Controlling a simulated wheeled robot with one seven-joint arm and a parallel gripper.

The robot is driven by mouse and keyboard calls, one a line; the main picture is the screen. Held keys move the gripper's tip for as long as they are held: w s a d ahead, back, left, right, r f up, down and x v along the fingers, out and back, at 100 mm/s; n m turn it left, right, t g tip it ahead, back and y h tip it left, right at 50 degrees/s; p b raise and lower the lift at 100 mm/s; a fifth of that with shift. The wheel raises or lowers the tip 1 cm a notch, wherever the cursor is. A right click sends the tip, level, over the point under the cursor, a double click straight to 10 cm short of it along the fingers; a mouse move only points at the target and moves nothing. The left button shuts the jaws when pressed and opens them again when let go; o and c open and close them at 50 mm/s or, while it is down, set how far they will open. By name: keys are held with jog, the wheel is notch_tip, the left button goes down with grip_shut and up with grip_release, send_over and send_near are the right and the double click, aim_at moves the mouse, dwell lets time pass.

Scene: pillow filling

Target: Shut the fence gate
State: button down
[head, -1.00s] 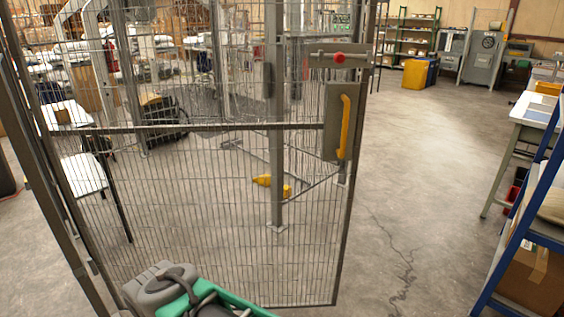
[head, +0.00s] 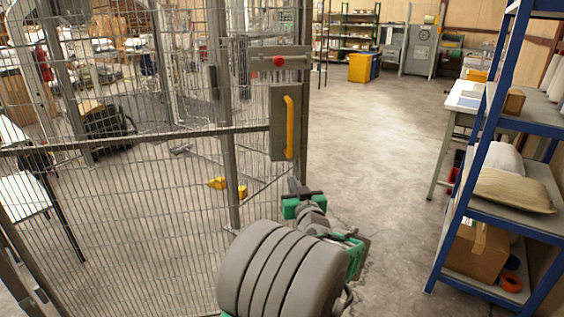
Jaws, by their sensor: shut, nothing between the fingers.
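The fence gate (head: 150,190) is a grey wire-mesh panel filling the left of the head view. Its free edge carries a grey plate with an upright yellow handle (head: 289,127) and, above it, a bolt with a red knob (head: 279,62). The gate stands ajar: a grey fence post (head: 222,110) shows behind its mesh, left of the free edge. My gripper (head: 296,184) is shut and empty, just below the handle plate by the gate's free edge. I cannot tell whether it touches the gate. My arm hides the gate's lower right corner.
A blue shelf (head: 478,160) with sacks and boxes stands close on the right. A white-topped table (head: 465,97) is behind it. The floor (head: 370,130) between gate and shelf is clear. A yellow object (head: 228,187) lies on the floor behind the mesh.

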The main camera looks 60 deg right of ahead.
aim_at(280, 158)
jog(key=p+x, duration=0.1)
jog(key=x, duration=1.3)
jog(key=shift+a+p, duration=0.1)
jog(key=shift+p, duration=0.2)
jog(key=shift+w, duration=0.1)
